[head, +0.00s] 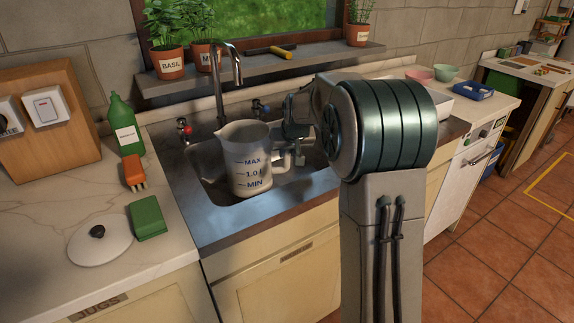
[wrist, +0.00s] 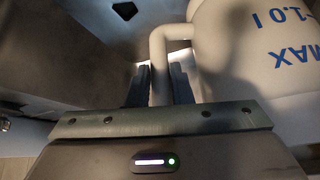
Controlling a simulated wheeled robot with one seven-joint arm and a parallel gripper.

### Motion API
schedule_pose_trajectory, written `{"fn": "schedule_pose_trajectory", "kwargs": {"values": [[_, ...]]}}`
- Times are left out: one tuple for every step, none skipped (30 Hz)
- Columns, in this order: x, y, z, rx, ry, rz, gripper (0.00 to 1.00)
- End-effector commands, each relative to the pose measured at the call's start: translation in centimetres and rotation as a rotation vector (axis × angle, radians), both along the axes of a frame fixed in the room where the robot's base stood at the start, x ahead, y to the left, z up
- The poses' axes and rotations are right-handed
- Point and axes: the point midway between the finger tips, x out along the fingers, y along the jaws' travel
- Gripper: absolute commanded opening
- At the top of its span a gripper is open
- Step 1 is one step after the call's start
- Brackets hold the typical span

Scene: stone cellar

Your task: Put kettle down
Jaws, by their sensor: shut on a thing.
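The kettle (head: 246,157) is a pale jug with blue MAX, 1.0 l and MIN marks. In the head view it is upright at the sink (head: 209,216), under or just in front of the tap. Whether its base touches the sink bottom I cannot tell.
A tap (head: 238,62) rises behind the kettle. The left counter (head: 40,215) holds a green bottle (head: 125,125), an orange brush (head: 133,172), a green sponge (head: 147,217) and a round white lid (head: 99,247). Potted herbs (head: 171,61) stand on the sill.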

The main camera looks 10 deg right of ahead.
Motion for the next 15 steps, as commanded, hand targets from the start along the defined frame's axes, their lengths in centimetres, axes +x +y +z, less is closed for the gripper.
{"fn": "schedule_pose_trajectory", "kwargs": {"values": [[0.1,0.3,0.0,0.002,-0.006,0.002,0.0],[0.1,0.4,-0.1,0.002,-0.006,0.004,0.0],[0.1,0.5,-0.4,0.002,-0.005,0.006,0.0],[0.1,0.6,-0.7,0.002,-0.005,0.007,0.0],[0.1,0.6,-1.1,0.002,-0.003,0.007,0.0],[0.1,0.7,-1.6,0.003,-0.003,0.009,0.0],[0.1,0.7,-2.1,0.003,-0.002,0.009,0.0],[0.1,0.7,-2.5,0.002,-0.002,0.01,0.0],[0.1,0.7,-3.0,0.002,-0.003,0.01,0.0],[0.1,0.7,-3.3,0.002,-0.004,0.01,0.0],[0.1,0.7,-3.5,0.002,-0.004,0.01,0.0],[0.1,0.7,-3.7,0.002,-0.005,0.01,0.0],[0.1,0.7,-3.7,0.002,-0.005,0.01,0.0],[0.1,0.7,-3.7,0.003,-0.006,0.009,0.0],[0.1,0.7,-3.6,0.002,-0.006,0.008,0.0]]}}
